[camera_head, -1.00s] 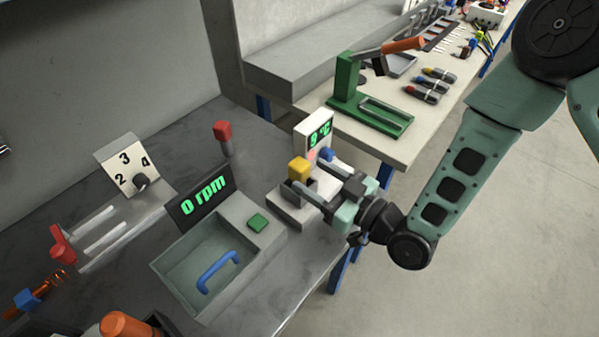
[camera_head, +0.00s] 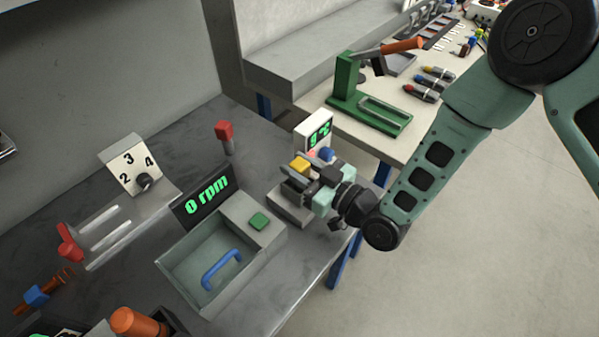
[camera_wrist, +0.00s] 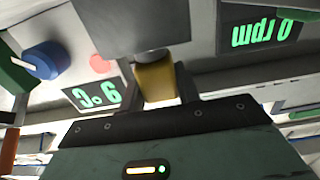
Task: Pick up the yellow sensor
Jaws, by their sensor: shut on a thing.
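The yellow sensor (camera_head: 299,163) is a small block with a darker lower part at the grey charging station (camera_head: 289,208), in front of the white display reading 9 °C. My gripper (camera_head: 296,178) reaches in from the right and is shut on the sensor. In the wrist view the yellow sensor (camera_wrist: 156,80) sits between my two dark fingers. Whether its lower end still touches the station is hidden by the fingers in the head view.
A white temperature display (camera_head: 314,130) and a blue knob (camera_head: 326,154) stand close behind my gripper. A grey basin with a blue handle (camera_head: 221,269) and a green button (camera_head: 258,221) lie to the left. A red-topped lever (camera_head: 224,131) stands further back.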

